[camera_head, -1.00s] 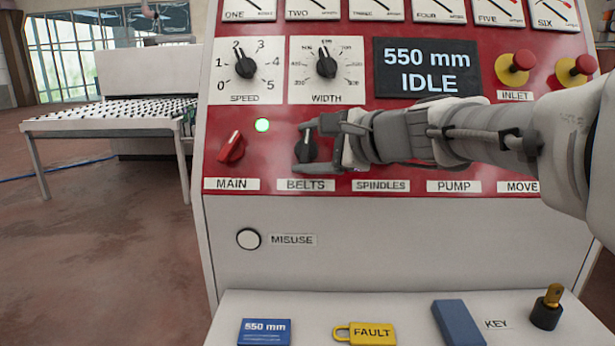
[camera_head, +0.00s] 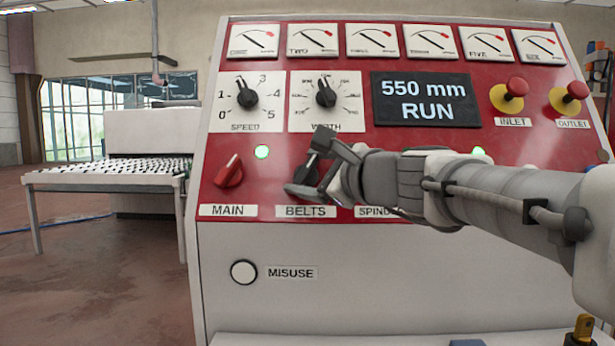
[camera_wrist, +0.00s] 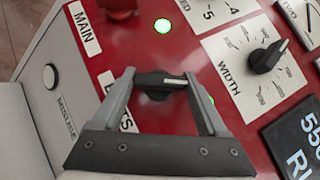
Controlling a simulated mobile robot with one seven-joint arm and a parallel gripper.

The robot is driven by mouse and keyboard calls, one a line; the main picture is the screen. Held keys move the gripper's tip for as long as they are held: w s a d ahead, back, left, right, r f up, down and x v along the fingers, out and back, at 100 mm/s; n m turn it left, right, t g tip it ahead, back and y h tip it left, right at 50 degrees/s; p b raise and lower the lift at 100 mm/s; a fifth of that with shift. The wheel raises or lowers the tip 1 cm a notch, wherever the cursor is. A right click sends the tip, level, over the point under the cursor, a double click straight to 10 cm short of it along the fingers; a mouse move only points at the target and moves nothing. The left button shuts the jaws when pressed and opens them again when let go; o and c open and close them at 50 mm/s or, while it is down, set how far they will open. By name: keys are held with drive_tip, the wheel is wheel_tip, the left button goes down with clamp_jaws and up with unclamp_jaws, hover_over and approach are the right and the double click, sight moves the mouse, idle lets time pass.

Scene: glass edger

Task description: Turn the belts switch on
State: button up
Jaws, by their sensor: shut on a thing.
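The belts switch, a black knob with a pale pointer line (camera_wrist: 162,79), sits between my fingers in the wrist view. My gripper (camera_head: 312,163) is shut on it at the red panel, and its fingers are tilted in the head view. The gripper also shows in the wrist view (camera_wrist: 158,76). The BELTS label (camera_head: 306,211) is just below. A green light (camera_wrist: 158,95) glows beside the knob in the wrist view. The display (camera_head: 427,100) reads 550 mm RUN.
The red MAIN switch (camera_head: 229,172) is left of my gripper, with a lit green lamp (camera_head: 262,152) between them. The WIDTH dial (camera_head: 326,95) is close above. Red INLET (camera_head: 515,88) and OUTLET (camera_head: 574,92) buttons are at the right. My arm covers the panel's lower right.

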drive_tip(key=o, duration=1.3)
drive_tip(key=shift+c, duration=0.2)
drive_tip(key=shift+s, duration=0.1)
drive_tip(key=p+v, duration=0.2)
drive_tip(key=v, duration=1.5)
drive_tip(key=shift+p, duration=0.3)
drive_tip(key=shift+s, duration=0.15)
